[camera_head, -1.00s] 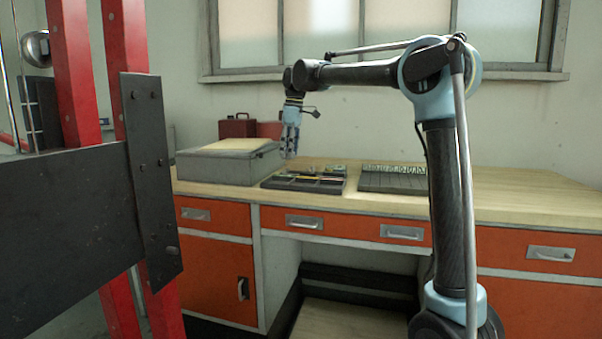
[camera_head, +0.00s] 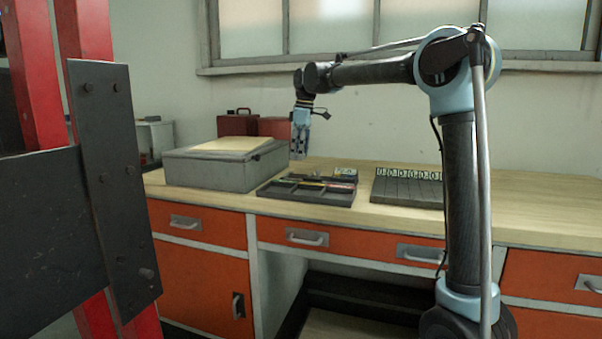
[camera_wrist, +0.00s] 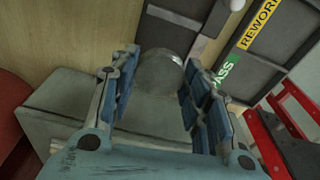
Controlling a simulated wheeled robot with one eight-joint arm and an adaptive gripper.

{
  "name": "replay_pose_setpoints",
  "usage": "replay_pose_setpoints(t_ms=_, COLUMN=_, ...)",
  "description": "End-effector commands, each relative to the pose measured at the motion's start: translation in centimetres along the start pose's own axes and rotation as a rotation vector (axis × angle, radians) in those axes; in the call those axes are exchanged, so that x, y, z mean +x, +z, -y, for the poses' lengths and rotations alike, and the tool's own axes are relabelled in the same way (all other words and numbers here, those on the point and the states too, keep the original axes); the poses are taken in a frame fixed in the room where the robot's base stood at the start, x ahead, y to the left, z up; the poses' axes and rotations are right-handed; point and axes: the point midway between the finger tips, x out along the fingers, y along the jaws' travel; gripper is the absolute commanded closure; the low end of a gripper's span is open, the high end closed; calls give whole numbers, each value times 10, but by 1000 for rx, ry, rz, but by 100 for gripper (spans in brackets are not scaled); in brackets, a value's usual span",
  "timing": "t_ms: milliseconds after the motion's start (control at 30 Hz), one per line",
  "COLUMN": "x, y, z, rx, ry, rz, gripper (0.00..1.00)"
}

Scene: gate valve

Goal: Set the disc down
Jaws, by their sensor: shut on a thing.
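A grey metal disc (camera_wrist: 160,72) is held between the fingertips of my gripper (camera_wrist: 158,78) in the wrist view. In the head view my gripper (camera_head: 300,145) points down over the bench, between the grey box and the dark compartment tray (camera_head: 305,196). The disc is too small to make out there. The tray also shows in the wrist view (camera_wrist: 250,75), with a yellow REWORK label (camera_wrist: 260,22) and a green PASS label (camera_wrist: 224,76). The disc appears beside the tray's edge in that view; its height above the bench is unclear.
The grey lidded box (camera_head: 225,168) stands left of my gripper. A dark slotted board with white number tags (camera_head: 408,188) lies right of the tray. A red case (camera_head: 237,123) is behind. The wooden bench (camera_head: 490,195) is clear at right. A red frame with a dark plate (camera_head: 110,190) stands at left.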

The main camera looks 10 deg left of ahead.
Motion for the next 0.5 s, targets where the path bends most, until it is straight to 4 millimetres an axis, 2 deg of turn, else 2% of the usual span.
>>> replay_pose_setpoints(t_ms=100, x=16, y=4, z=-1, rx=3, ry=0, rz=0, gripper=92)
replay_pose_setpoints(t_ms=367, x=33, y=6, z=-2, rx=4, ry=1, rz=0, gripper=92)
replay_pose_setpoints(t_ms=500, x=51, y=9, z=-2, rx=4, ry=1, rz=0, gripper=92)
